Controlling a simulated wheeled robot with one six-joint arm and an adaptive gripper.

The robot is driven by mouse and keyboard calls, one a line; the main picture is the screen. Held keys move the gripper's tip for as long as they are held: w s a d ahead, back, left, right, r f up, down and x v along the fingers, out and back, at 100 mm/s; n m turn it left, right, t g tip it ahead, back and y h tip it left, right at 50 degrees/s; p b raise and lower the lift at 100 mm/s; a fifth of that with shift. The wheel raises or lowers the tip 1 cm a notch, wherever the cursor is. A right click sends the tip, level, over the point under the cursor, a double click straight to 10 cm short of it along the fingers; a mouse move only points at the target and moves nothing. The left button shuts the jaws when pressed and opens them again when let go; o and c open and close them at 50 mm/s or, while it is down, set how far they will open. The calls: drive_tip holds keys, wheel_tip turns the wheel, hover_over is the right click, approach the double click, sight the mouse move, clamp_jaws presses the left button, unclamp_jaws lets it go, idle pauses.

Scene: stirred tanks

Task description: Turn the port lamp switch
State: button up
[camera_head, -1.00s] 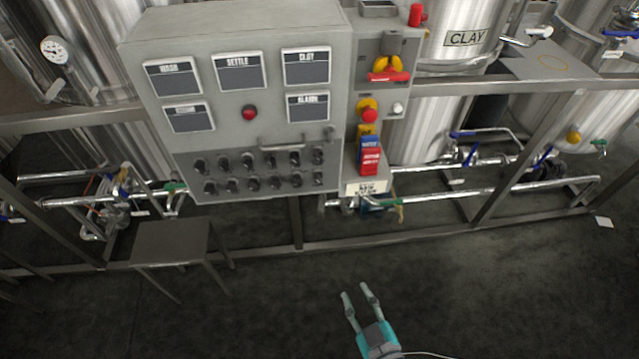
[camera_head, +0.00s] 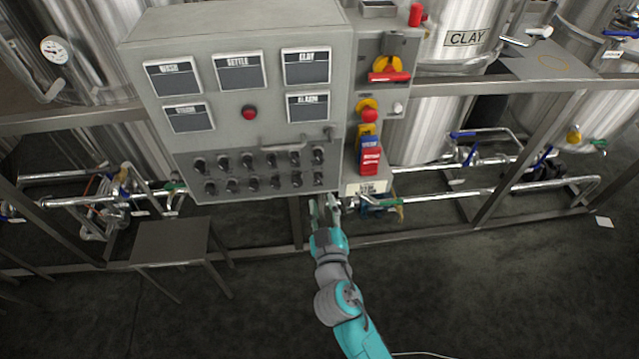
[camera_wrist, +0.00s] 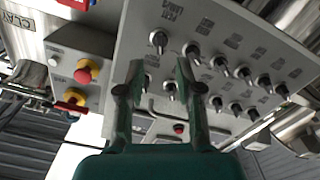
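The grey control panel (camera_head: 240,120) carries two rows of dark rotary switches (camera_head: 253,183) along its lower part. My gripper (camera_head: 324,203) is open and empty, just below the panel's lower right corner in the head view. In the wrist view my gripper (camera_wrist: 158,76) has its two fingers spread, pointing at the right-end switches, with one switch (camera_wrist: 158,40) seen beyond the gap. No contact shows.
A handle bar (camera_head: 295,143) sits above the switch rows. A red emergency button (camera_head: 369,115) and a red-handled isolator (camera_head: 388,76) are on the side box to the right. A small metal table (camera_head: 170,241) stands at the lower left. Pipes run behind a metal frame.

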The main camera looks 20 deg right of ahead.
sight(319, 183)
drive_tip(key=w, duration=0.2)
drive_tip(key=w+d, duration=0.1)
drive_tip(key=w, duration=0.4)
drive_tip(key=shift+d, duration=0.15)
clamp_jaws()
